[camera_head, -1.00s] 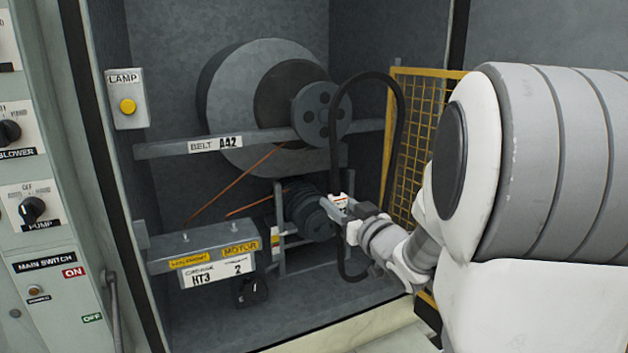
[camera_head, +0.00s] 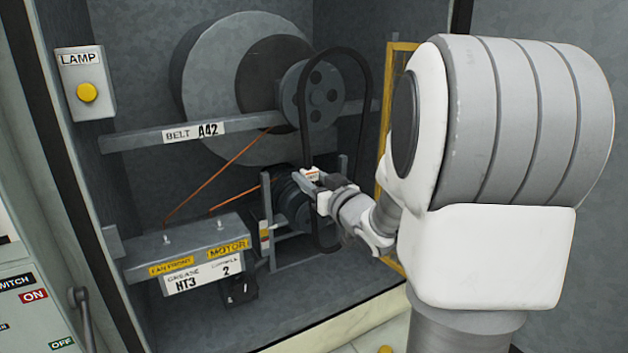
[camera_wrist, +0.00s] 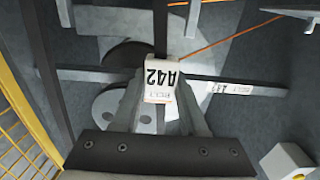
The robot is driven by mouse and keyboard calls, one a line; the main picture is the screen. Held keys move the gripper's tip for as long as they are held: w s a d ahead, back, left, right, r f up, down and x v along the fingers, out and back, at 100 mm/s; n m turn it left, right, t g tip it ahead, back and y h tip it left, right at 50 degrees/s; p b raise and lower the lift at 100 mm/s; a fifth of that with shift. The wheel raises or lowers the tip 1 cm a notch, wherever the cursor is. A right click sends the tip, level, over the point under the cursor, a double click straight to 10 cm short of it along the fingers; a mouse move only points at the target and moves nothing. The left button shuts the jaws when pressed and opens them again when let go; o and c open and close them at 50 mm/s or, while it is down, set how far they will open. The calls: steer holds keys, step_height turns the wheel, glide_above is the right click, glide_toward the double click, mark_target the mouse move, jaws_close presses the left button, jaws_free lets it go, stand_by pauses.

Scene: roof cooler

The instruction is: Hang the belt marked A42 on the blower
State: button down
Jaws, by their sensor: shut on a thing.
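My gripper (camera_head: 312,184) is shut on the black belt (camera_head: 368,88) at its white tag (camera_wrist: 160,80), which reads A42 upside down in the wrist view. The belt hangs upright as a long loop. Its left strand crosses in front of the upper pulley (camera_head: 324,96), a grey disc with holes, and its top arches above that pulley. The lower motor pulley (camera_head: 290,204) is partly hidden behind my gripper. I cannot tell the depth gap between belt and pulleys. The blower's large round housing (camera_head: 200,90) is behind.
A grey crossbar (camera_head: 150,138) labelled BELT A42 runs across the cabinet. A motor plate (camera_head: 190,245) reads GREASE HT3. A yellow mesh guard (camera_wrist: 22,125) stands close on the belt's side. A lamp box (camera_head: 86,85) is at the left wall.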

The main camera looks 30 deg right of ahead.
steer(key=shift+w+a+f, duration=0.1)
steer(key=shift+w+f, duration=0.05)
steer(key=shift+w, duration=0.7)
steer(key=shift+w+d+f, duration=0.1)
steer(key=shift+w+f, duration=0.1)
steer(key=shift+w, duration=0.65)
steer(key=shift+w+a+f, duration=0.1)
steer(key=shift+w+f, duration=0.05)
steer(key=shift+w, duration=0.7)
steer(key=shift+b, duration=0.35)
steer(key=shift+w, duration=0.3)
steer(key=shift+w+b, duration=0.5)
steer(key=shift+w, duration=1)
steer(key=shift+w+a, duration=0.1)
steer(key=shift+w, duration=0.3)
steer(key=shift+f+b, duration=0.65)
steer(key=shift+b, duration=0.25)
stand_by(1.2)
steer(key=shift+c, duration=1.8)
jaws_free()
steer(key=shift+s, duration=0.1)
